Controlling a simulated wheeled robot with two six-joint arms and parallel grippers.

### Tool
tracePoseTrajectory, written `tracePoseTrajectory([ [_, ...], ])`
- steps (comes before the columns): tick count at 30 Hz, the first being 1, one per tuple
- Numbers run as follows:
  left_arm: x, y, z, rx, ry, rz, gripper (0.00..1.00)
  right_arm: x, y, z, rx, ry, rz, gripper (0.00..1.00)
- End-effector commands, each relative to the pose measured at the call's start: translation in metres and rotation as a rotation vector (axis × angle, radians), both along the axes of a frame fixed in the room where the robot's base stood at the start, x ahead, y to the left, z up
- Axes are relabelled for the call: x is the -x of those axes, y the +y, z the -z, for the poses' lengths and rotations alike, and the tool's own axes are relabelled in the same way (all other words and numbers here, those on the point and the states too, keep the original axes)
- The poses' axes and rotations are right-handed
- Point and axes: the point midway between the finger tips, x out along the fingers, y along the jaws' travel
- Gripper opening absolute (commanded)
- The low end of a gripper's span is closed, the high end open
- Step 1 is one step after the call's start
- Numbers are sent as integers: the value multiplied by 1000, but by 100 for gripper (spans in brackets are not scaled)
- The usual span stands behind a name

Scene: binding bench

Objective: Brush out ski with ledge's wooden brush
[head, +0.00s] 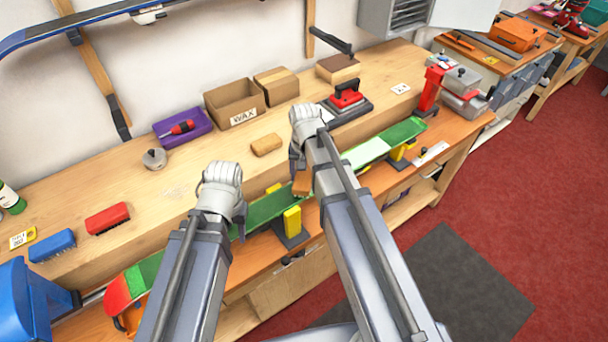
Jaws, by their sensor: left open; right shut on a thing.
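The ski (268,206) lies base up, green with a red and orange tip at lower left, along the front of the bench on yellow-topped supports. My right gripper (299,168) is over the middle of the ski, shut on the wooden brush (302,185). The brush is a brown block, partly hidden by my arm. It is at the ski's surface, but I cannot tell if it touches. My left gripper (238,213) is open and empty above the ski, to the left of the brush. My forearms hide parts of the ski.
The ledge behind holds a red brush (108,218), a blue brush (52,246), a tan block (267,144), a purple tray (183,128), a wax box (235,103) and a red iron (347,96). A red clamp (431,88) stands near the ski's far end.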

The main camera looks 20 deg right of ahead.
Motion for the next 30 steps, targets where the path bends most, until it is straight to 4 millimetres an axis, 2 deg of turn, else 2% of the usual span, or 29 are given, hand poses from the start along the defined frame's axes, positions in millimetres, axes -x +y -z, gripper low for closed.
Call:
tracePoseTrajectory([
  [11, 0, 0, 0, 0, 0, 0, 45, 0, 0, 0, 0, 0, 0, 4],
  [30, 0, 0, 12, 0, 0, 0, 45, 0, 0, 12, 0, 0, 0, 4],
])
